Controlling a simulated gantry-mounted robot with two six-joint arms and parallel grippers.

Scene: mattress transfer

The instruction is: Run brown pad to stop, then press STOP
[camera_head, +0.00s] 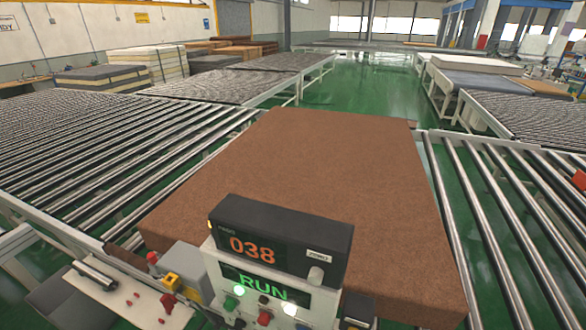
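The brown pad (300,165) is a large, thick slab lying flat in the middle, between two roller beds. A control box stands in front of its near edge and hides part of it. The dark display (283,240) on top reads 038 in orange. A green RUN (262,286) sign glows below it. Under that are a lit green button (239,290), a red button (264,318) and a lit white button (290,308). I cannot read a STOP label. Neither of my grippers can be made out in the head view.
A roller bed (90,150) fills the left, and another roller bed (500,210) runs along the right. Stacked mattresses (103,78) stand at the back left. A white mattress (476,64) lies at the back right. The green floor (360,95) is open behind the pad.

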